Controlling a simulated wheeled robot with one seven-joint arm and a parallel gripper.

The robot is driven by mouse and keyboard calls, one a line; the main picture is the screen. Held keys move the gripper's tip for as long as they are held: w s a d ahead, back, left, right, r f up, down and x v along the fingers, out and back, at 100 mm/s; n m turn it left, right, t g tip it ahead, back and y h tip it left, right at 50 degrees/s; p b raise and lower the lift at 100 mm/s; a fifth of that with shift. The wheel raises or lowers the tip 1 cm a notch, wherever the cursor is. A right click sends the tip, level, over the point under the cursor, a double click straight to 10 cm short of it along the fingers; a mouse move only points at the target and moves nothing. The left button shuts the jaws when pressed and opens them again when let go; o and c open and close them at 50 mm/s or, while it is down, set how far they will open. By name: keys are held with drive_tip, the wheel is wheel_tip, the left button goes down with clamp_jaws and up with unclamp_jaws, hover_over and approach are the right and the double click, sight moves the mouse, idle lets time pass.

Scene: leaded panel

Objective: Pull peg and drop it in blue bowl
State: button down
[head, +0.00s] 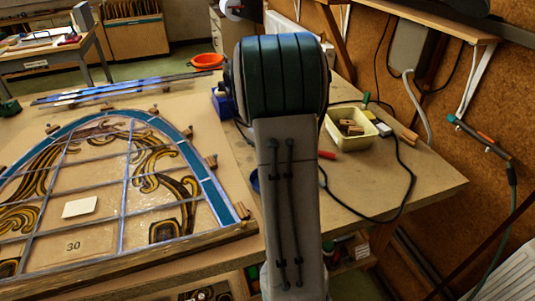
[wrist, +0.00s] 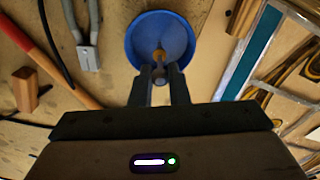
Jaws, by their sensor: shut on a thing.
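My gripper (wrist: 159,76) is shut on a small peg (wrist: 159,57) in the wrist view. The peg's brownish end shows between and just past the fingertips, over the inside of the blue bowl (wrist: 137,42). I cannot tell the height of the peg above the bowl floor. In the head view my arm covers the gripper, the peg and most of the bowl; only a sliver of the blue bowl (head: 255,182) shows left of my arm. The leaded panel (head: 125,180) lies on the table at left, with several wooden pegs around its curved edge.
In the wrist view a red-handled tool (wrist: 48,58), a grey tool (wrist: 86,45) and a wooden block (wrist: 25,89) lie left of the bowl. In the head view a yellowish tray (head: 351,143) with blocks and a black cable (head: 400,190) are right of my arm.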

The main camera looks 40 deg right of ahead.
drive_tip(key=c, duration=1.3)
unclamp_jaws()
drive_tip(key=shift+f, duration=0.55)
drive_tip(key=shift+w, duration=0.15)
drive_tip(key=shift+r, duration=0.75)
wheel_tip(320, 180, up, 12)
drive_tip(key=r, duration=0.1)
drive_tip(key=s+a+t, duration=0.1)
drive_tip(key=s+a, duration=0.6)
drive_tip(key=a, duration=0.7)
drive_tip(key=s+a+f+m+t, duration=0.1)
drive_tip(key=s+a+f+t, duration=0.1)
drive_tip(key=s+a+f, duration=0.5)
drive_tip(key=s+a+b, duration=0.1)
drive_tip(key=s, duration=0.3)
drive_tip(key=shift+s+a+m, duration=0.35)
drive_tip(key=shift+a+m, duration=0.05)
